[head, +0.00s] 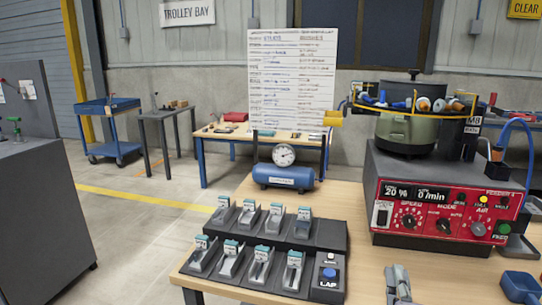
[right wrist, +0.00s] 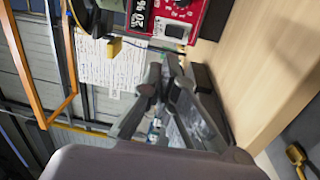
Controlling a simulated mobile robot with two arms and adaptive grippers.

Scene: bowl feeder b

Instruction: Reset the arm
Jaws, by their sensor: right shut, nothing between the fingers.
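My right gripper (head: 400,280) shows at the bottom edge of the head view, low over the wooden table (head: 365,215), in front of the feeder's control box. It is shut and holds nothing. In the right wrist view its grey fingers (right wrist: 165,75) come together near the middle of the picture. The wrist picture is turned on its side. My left gripper is in neither view.
The red-fronted feeder box (head: 445,210) carries a green bowl (head: 408,132) at the right. A dark rack (head: 330,236) with several teal-topped holders and a blue LAP button stands left of the gripper. A blue scoop (head: 520,287) lies to its right.

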